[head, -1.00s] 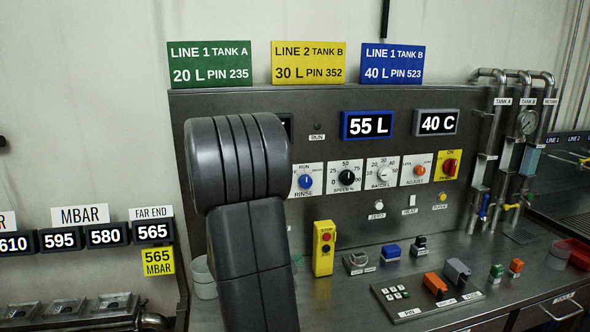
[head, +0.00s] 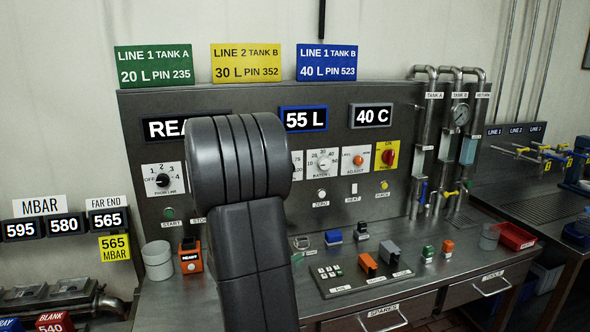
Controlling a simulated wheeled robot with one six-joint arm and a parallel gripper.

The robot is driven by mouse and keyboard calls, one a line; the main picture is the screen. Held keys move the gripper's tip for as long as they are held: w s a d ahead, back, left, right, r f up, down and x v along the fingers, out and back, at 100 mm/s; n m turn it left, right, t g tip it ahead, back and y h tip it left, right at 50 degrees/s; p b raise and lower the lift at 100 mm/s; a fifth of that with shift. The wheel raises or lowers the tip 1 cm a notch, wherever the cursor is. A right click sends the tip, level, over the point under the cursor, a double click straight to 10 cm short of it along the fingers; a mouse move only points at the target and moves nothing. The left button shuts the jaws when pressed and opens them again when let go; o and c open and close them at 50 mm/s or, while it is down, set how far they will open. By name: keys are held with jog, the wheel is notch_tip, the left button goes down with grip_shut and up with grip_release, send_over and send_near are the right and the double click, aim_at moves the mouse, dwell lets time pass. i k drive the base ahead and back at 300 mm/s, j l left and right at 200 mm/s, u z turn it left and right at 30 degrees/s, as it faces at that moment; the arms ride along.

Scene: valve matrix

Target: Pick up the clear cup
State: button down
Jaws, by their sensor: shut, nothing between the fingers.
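A clear, see-through cup (head: 489,237) stands at the right end of the steel counter, just left of a red tray (head: 516,236). It looks upright and nothing covers it. My gripper is not in view; only a dark link of my own arm shows, upright in the middle of the picture, hiding part of the panel and counter.
A grey-white cup (head: 157,262) and an orange box (head: 190,256) stand at the counter's left. A switch plate with several coloured blocks (head: 368,264) lies mid-counter. Pipes with valves (head: 440,140) rise behind the clear cup. Drawers with handles (head: 383,318) face me below.

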aim_at(489, 238)
jog(key=k+l, duration=0.15)
jog(key=l, duration=0.3)
jog(key=k+l+z, duration=0.1)
jog(key=l, duration=0.35)
jog(key=k+l, duration=0.2)
jog(key=l, duration=0.25)
jog(key=k+l+z, duration=0.15)
jog(key=l, duration=0.3)
jog(key=k+l, duration=0.1)
jog(key=l, duration=0.35)
jog(key=k+l+z, duration=0.1)
jog(key=l, duration=0.35)
